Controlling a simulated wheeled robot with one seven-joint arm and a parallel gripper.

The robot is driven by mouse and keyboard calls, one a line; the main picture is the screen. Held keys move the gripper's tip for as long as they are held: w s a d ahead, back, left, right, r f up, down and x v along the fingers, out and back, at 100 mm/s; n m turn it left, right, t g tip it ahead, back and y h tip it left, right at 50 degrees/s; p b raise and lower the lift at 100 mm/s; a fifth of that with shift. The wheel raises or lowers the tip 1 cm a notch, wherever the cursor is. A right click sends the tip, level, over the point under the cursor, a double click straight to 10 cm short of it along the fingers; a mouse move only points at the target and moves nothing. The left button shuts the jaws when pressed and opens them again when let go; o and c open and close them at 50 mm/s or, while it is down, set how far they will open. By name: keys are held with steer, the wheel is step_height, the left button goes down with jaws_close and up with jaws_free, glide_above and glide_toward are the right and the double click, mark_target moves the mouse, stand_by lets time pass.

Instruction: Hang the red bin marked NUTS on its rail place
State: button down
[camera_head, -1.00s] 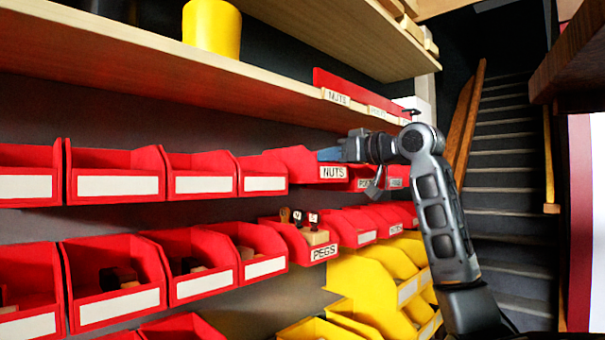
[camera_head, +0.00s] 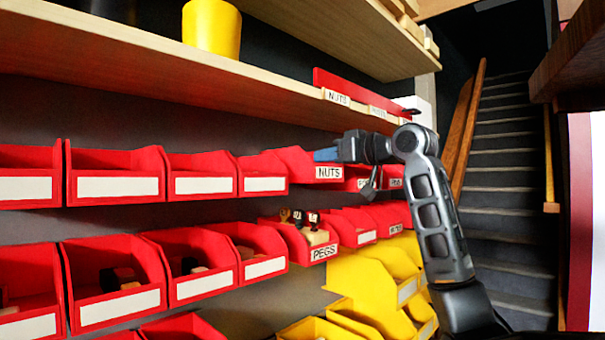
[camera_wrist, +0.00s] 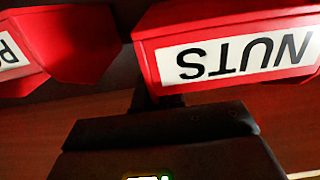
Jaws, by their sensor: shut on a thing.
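The red bin marked NUTS (camera_head: 294,161) is in the upper row of bins, close beside a blank-labelled red bin on its left. Its white label faces out. My gripper (camera_head: 327,155) is at its front, shut on it. In the wrist view the NUTS bin (camera_wrist: 225,60) shows upside down, with its front edge at the dark gripper (camera_wrist: 158,100). A small NUTS tag (camera_head: 337,97) is on the shelf edge above. The rail behind the bin is hidden, so I cannot tell whether the bin hangs on it.
Blank-labelled red bins (camera_head: 114,171) line the left of the row. Another red bin (camera_wrist: 70,42) is close to the right of NUTS in the head view. The PEGS bin (camera_head: 297,240) is below, with yellow bins (camera_head: 365,275) under it. A wooden shelf (camera_head: 150,75) is above.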

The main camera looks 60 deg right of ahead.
steer(key=shift+w+d, duration=0.15)
steer(key=shift+w, duration=0.55)
stand_by(0.6)
steer(key=shift+f+b, duration=0.35)
steer(key=shift+f, duration=0.5)
stand_by(0.6)
steer(key=c, duration=1.2)
jaws_free()
steer(key=shift+o, duration=0.2)
steer(key=b+v, duration=0.1)
steer(key=v, duration=0.6)
steer(key=shift+s+b, duration=0.3)
steer(key=shift+s, duration=0.1)
